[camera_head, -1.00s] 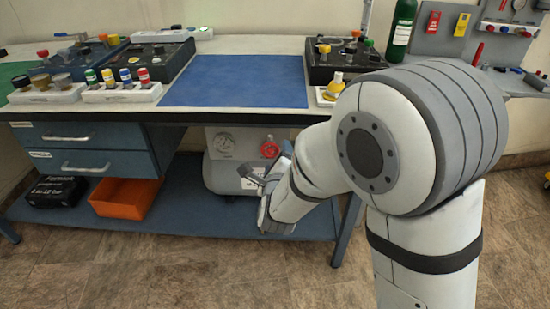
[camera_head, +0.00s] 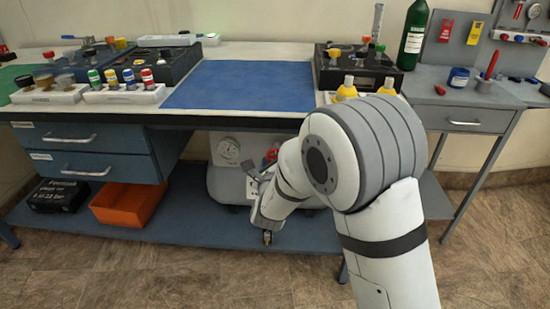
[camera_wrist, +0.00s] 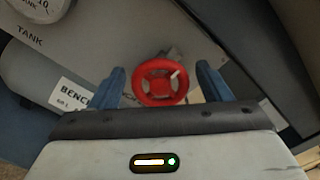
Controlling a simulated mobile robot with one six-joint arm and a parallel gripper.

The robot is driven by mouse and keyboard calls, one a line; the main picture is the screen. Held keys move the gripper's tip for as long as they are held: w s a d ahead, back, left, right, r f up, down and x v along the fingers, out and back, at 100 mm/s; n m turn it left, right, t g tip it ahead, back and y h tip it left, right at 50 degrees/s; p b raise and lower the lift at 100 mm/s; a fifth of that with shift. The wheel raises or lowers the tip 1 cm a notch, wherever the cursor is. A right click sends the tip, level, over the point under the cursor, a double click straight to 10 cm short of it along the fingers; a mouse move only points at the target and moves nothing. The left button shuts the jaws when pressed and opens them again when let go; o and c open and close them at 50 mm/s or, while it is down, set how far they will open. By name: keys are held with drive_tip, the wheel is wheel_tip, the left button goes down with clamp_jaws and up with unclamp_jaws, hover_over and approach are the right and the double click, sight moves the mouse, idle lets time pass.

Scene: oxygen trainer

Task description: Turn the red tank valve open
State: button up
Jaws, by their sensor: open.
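The red tank valve (camera_wrist: 160,82) is a round spoked handwheel with a pale mark on its right side. In the wrist view it sits between my gripper's two blue fingers (camera_wrist: 160,85), with a gap on each side. My gripper is open and faces the wheel; I cannot tell whether the fingertips reach its depth. The grey tank (camera_wrist: 85,55) lies behind it, with its gauge at the upper left. In the head view the valve (camera_head: 271,156) shows just above my wrist, partly hidden by my arm, and the tank (camera_head: 225,185) stands on the lower shelf.
The workbench top with its blue mat (camera_head: 240,85) overhangs the tank. An orange bin (camera_head: 127,203) and a black case (camera_head: 58,195) are on the lower shelf (camera_head: 180,228) to the left. A grey side table (camera_head: 465,92) stands at the right.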

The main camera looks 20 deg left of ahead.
drive_tip(key=c, duration=1)
